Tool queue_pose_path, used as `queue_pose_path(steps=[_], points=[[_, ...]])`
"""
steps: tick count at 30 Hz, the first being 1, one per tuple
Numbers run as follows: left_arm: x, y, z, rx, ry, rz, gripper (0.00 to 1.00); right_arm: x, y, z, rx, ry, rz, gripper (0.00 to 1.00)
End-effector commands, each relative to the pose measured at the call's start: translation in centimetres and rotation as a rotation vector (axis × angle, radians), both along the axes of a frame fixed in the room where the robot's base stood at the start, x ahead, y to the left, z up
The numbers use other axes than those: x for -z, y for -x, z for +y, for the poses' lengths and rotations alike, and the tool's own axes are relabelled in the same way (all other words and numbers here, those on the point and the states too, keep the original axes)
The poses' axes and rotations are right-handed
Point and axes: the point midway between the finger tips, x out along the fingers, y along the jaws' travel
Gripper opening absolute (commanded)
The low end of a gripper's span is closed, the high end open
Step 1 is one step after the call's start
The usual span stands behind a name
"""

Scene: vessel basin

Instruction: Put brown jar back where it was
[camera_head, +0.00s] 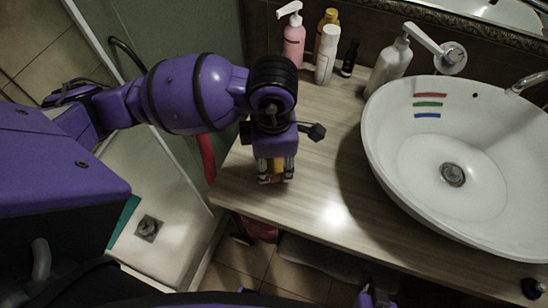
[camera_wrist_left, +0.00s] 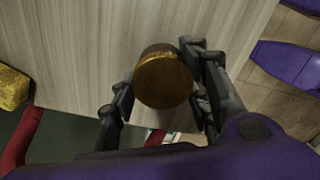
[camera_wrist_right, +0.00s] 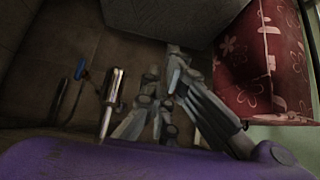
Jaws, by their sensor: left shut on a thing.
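The brown jar (camera_wrist_left: 162,80) has a golden-brown round top and sits between the fingers of my left gripper (camera_wrist_left: 160,88). My left gripper is shut on it. In the head view, a yellow-brown part of the jar (camera_head: 274,168) shows between the fingers of the left gripper (camera_head: 276,180), over the front left part of the wooden counter (camera_head: 330,190). I cannot tell whether the jar touches the counter. My right gripper (camera_wrist_right: 158,85) shows in its own wrist view, low and away from the counter top; its opening is unclear and I see nothing held.
A white basin (camera_head: 385,170) fills the right of the counter. At the back stand a pink pump bottle (camera_head: 294,45), a white bottle (camera_head: 326,55), a yellow bottle (camera_head: 330,17), a small black bottle (camera_head: 350,58) and a white pump bottle (camera_head: 388,68). The counter's middle is clear.

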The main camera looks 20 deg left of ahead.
Motion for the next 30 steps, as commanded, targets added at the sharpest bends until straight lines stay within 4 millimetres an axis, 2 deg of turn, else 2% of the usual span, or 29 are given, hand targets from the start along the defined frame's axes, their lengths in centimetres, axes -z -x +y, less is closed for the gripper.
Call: queue_pose_path(steps=[1, 5, 16, 20, 24, 30], points=[[0.1, 0.0, 0.0, 0.0, -0.001, 0.001, 0.47, 0.2, 0.2, 0.0, -0.001, 0.001, 0.004, 0.0], [0.1, 0.0, 0.0, 0.0, -0.001, 0.001, 0.62, 0.3, 0.5, -0.1, -0.003, 0.002, 0.011, 0.0], [-0.5, 0.0, 0.0, 0.0, 0.0, -0.001, 0.62, 0.1, 0.4, -0.1, -0.012, 0.005, 0.01, 0.0], [-2.7, -0.2, 0.0, 0.0, -0.001, -0.009, 0.62, -1.4, -0.7, 0.2, -0.013, -0.001, -0.012, 0.0], [-6.1, -0.3, 0.0, -0.001, -0.002, -0.019, 0.62, -3.4, -2.0, 0.9, -0.019, -0.015, -0.042, 0.0], [-10.3, -0.2, 0.0, 0.0, -0.001, -0.019, 0.62, -5.2, -2.8, 1.5, -0.025, -0.025, -0.063, 0.0]])
